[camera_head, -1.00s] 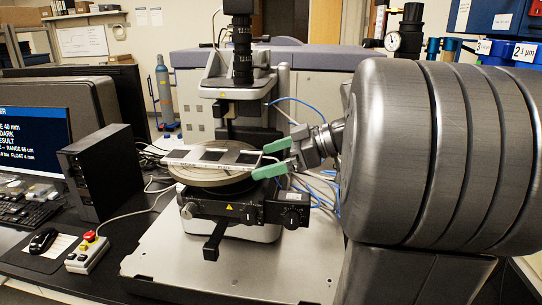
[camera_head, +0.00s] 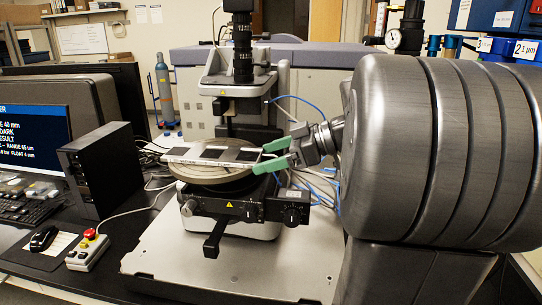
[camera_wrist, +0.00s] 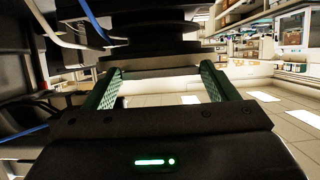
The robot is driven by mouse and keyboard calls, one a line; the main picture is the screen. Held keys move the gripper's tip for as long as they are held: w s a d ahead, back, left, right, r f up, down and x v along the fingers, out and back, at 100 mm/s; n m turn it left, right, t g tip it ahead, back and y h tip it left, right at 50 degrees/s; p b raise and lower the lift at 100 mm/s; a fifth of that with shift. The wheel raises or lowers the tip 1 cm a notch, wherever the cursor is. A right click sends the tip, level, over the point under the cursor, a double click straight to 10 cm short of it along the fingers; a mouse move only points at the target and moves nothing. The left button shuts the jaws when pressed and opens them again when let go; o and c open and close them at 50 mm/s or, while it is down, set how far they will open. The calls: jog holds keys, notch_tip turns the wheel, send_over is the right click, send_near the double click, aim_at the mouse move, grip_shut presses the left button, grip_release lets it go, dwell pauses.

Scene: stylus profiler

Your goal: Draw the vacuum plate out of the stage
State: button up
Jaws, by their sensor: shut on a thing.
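The vacuum plate (camera_head: 226,159) is a flat, light strip with several dark squares, lying level over the round stage (camera_head: 212,174) below the microscope column. A thin gap seems to show under the plate, but I cannot tell whether it is fully clear of the stage. My gripper (camera_head: 262,158), with green fingers, comes in from the right and is shut on the plate's right end. In the wrist view the two green fingers of my gripper (camera_wrist: 161,71) reach forward; the gripped part between them is hard to make out.
The dark optical tube (camera_head: 242,48) hangs above and behind the plate. Stage knobs (camera_head: 293,215) stick out below right. Blue and white cables run behind my gripper. A black box (camera_head: 101,171) and a button box (camera_head: 87,250) stand left. The pale base plate (camera_head: 235,268) in front is clear.

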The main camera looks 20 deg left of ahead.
jog(key=shift+r, duration=0.8)
jog(key=shift+r+p, duration=0.8)
jog(key=shift+r, duration=0.5)
notch_tip(320, 180, up, 5)
jog(key=shift+p, duration=1.25)
